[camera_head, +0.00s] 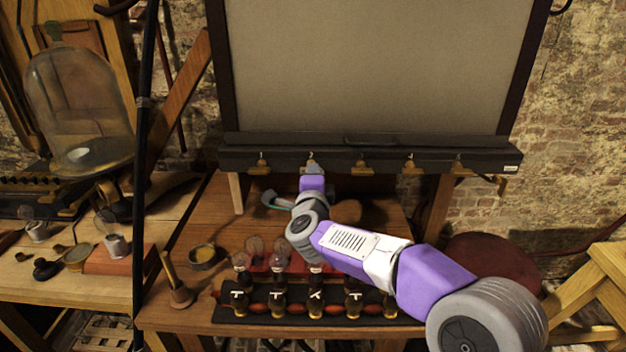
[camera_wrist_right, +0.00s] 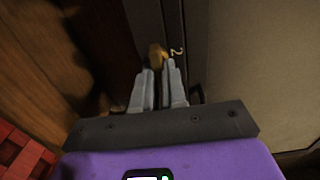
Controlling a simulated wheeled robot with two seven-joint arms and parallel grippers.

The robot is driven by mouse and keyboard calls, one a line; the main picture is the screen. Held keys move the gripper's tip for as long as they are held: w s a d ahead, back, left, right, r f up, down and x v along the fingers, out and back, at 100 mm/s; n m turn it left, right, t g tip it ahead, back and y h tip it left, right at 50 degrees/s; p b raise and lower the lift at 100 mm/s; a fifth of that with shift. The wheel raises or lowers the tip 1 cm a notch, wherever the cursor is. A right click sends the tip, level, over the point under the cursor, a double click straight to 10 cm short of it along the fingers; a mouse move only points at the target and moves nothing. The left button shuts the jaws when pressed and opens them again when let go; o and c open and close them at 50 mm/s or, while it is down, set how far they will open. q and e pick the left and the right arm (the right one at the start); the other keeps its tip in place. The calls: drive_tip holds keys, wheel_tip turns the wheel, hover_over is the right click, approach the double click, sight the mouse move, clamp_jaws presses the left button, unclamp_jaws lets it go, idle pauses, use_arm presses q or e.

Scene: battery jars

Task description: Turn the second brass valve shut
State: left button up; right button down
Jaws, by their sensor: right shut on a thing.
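A dark horizontal bar (camera_head: 235,157) under the big pale panel carries several numbered brass valves. The first valve (camera_head: 262,164), the third valve (camera_head: 361,168) and the fourth valve (camera_head: 409,165) show clearly. My right gripper (camera_head: 312,167) reaches up to the place marked 2 and mostly hides the valve there. In the right wrist view, the second brass valve (camera_wrist_right: 156,55) sits at the tips of my right gripper (camera_wrist_right: 161,78), beside the numeral 2. The fingers are close together, shut on the valve. My left gripper is out of view.
A black rack (camera_head: 228,310) of dark jars with brass bases stands at the table's front, below my right arm. A small bowl (camera_head: 206,256) and a wooden plunger (camera_head: 180,293) are to its left. A glass bell jar (camera_head: 75,100) stands far left.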

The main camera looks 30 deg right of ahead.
idle(0.5)
drive_tip(key=c, duration=1.2)
unclamp_jaws()
drive_tip(key=shift+s+a, duration=0.1)
drive_tip(key=p+v, duration=0.1)
drive_tip(key=v, duration=0.6)
drive_tip(key=shift+s, duration=0.2)
